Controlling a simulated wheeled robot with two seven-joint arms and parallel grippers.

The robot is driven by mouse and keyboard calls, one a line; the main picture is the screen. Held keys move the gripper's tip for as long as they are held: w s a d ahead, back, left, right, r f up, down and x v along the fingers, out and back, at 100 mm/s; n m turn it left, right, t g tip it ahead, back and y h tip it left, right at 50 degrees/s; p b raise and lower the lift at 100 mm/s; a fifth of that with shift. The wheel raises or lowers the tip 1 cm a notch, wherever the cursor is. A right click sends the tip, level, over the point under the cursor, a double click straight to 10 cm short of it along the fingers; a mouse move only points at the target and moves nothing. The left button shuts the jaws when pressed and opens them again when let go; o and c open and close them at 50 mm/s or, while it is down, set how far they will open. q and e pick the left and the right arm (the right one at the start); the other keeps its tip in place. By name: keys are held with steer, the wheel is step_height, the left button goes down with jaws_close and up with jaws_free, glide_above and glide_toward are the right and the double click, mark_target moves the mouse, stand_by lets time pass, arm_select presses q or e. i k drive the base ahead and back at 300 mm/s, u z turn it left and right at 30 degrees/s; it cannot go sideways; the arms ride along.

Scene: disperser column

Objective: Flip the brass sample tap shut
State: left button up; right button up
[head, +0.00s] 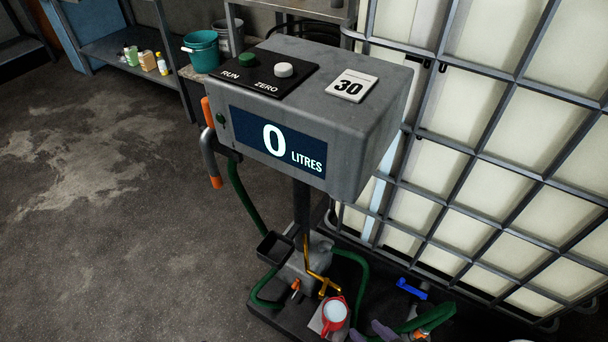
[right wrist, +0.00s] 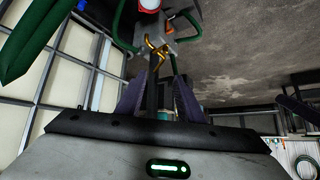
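The brass sample tap (head: 324,284) sits low on the column's front, below a thin brass pipe. It also shows in the right wrist view (right wrist: 158,48), beyond my fingertips. I cannot tell its lever's setting for certain. A red jug (head: 335,312) with a pale inside stands just below the tap. My right gripper (head: 371,331) shows at the bottom edge, to the right of the jug and apart from the tap. In the right wrist view its two purple-grey fingers (right wrist: 160,98) are spread with a gap between them and look empty. My left gripper is not in view.
The grey display box (head: 385,120), reading 0 litres, overhangs the tap. Green hoses (head: 350,258) loop around the column foot. A caged white tank (head: 480,190) stands close on the right, with a blue handle (head: 412,289) low down. The floor at left is clear.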

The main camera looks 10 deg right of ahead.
mark_target(321, 293)
steer(key=z, duration=0.5)
steer(key=k, duration=1.2)
steer(key=u, duration=0.55)
steer(key=i, duration=0.95)
steer(key=u, duration=0.3)
